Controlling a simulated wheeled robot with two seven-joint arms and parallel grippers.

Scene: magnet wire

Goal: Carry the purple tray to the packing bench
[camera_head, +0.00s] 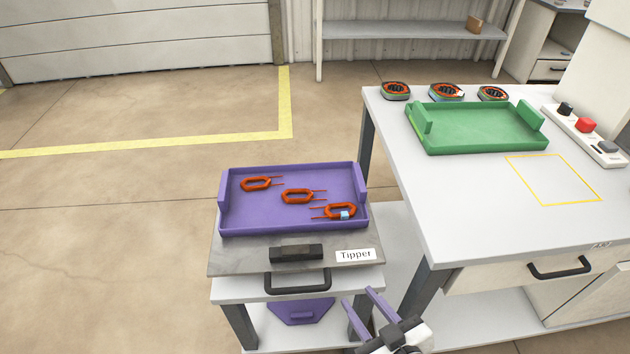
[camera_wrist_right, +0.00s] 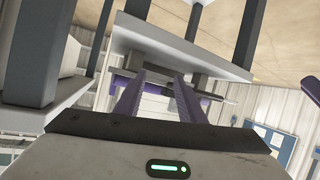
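The purple tray (camera_head: 260,218) sits on the grey top of the small stand labelled Tipper. Several orange-red wire coils lie in it, among them a left coil (camera_head: 256,184), a middle coil (camera_head: 297,196) and a right coil (camera_head: 341,211) with a light blue piece on it. My right gripper (camera_head: 362,297) is in front of the stand at its right, below the tray and apart from it. Its two purple fingers are spread with nothing between them; they also show in the right wrist view (camera_wrist_right: 158,98). My left gripper is in neither view.
A white bench (camera_head: 470,215) at right holds a green tray (camera_head: 480,135), several round coil parts along its back edge, a yellow outlined square (camera_head: 555,180) and a button box (camera_head: 587,132). A black handle (camera_head: 298,281) juts from the stand's front. Open floor lies left.

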